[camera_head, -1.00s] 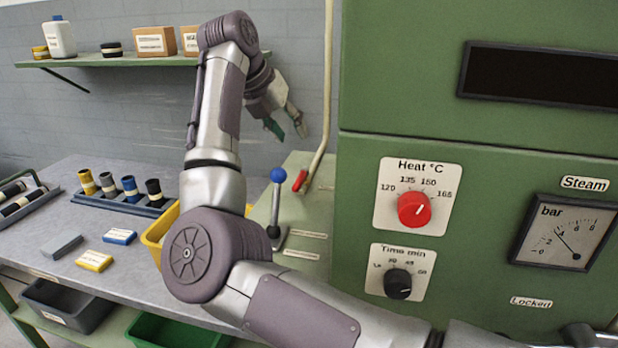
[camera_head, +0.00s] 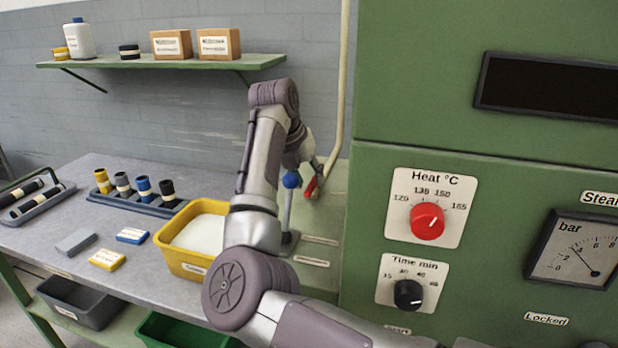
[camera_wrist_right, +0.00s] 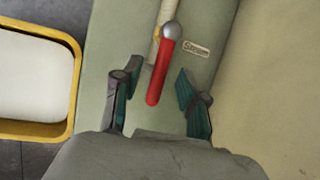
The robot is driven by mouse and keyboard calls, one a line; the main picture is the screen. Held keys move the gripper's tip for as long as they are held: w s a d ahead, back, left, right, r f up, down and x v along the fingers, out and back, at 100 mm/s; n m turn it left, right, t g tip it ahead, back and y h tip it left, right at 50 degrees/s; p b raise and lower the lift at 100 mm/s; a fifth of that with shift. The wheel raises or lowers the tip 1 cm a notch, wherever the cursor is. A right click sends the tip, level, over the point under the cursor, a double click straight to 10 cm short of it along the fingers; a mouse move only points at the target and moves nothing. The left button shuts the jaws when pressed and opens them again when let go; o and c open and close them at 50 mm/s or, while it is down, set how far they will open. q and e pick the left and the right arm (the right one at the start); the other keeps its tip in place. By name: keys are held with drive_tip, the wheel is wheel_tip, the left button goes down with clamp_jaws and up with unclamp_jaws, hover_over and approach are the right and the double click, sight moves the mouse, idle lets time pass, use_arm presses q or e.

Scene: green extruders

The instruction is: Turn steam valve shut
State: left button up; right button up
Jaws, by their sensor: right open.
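The steam valve has a red lever handle (camera_head: 311,187) at the foot of a pale upright pipe (camera_head: 340,105), left of the green machine. In the right wrist view the red handle (camera_wrist_right: 161,72) hangs down from a grey round hub (camera_wrist_right: 170,30). My right gripper (camera_wrist_right: 157,75) is open, with one finger on each side of the handle and visible gaps between. In the head view my right gripper (camera_head: 314,163) is small, partly hidden by its arm, and just above the handle. My left gripper is out of view.
A blue-knobbed lever (camera_head: 291,180) stands close left of the red handle. A yellow bin (camera_head: 183,265) with white contents is left of my forearm. The green machine (camera_head: 420,110) with heat and time dials and a bar gauge (camera_head: 575,250) stands on the right. A shelf (camera_head: 180,62) is behind.

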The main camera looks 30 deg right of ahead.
drive_tip(key=shift+d+f, duration=0.2)
drive_tip(key=shift+f, duration=0.1)
clamp_jaws()
drive_tip(key=shift+r, duration=0.1)
